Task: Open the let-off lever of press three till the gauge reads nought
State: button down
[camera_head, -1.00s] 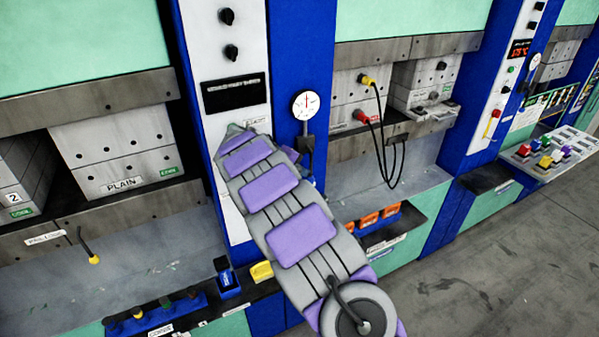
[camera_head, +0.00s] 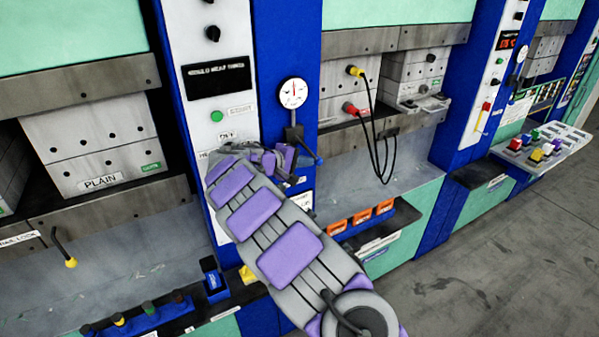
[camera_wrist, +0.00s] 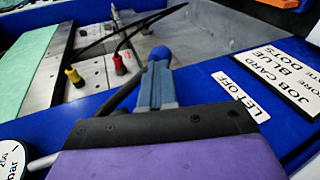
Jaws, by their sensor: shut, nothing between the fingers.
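The gauge (camera_head: 293,93) of press three is a white dial on a blue post; its red needle points roughly up, the figures too small to read. Below it the let-off lever (camera_head: 308,150) slants down right to a blue ball knob (camera_head: 320,161). My gripper (camera_head: 283,160) is just left of the lever, partly hidden by my arm. In the wrist view the shut, empty fingers (camera_wrist: 157,88) line up with the blue knob (camera_wrist: 160,54); I cannot tell whether they touch. A "LET OFF" label (camera_wrist: 241,96) lies to the right. The gauge's edge (camera_wrist: 14,160) shows bottom left.
A dark display (camera_head: 217,78) and a green button (camera_head: 216,116) are on the white panel left of the gauge. Black cables with yellow and red plugs (camera_head: 355,71) hang at the right. Open floor lies right.

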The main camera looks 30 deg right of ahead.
jog(key=d+h+b, duration=0.1)
jog(key=h+b, duration=0.1)
jog(key=d+r+h+b, duration=0.1)
jog(key=h+b, duration=0.1)
jog(key=shift+w+d+n+t, duration=0.1)
jog(key=shift+w+n+t, duration=0.05)
jog(key=shift+n+t, duration=0.15)
jog(key=shift+d+r, duration=0.3)
jog(key=shift+d, duration=0.1)
dwell(0.5)
jog(key=s+a+f+b, duration=0.1)
jog(key=a+f+b, duration=0.2)
jog(key=a, duration=0.6)
jog(key=shift+s+f, duration=0.35)
jog(key=shift+f, duration=0.05)
jog(key=shift+d, duration=0.15)
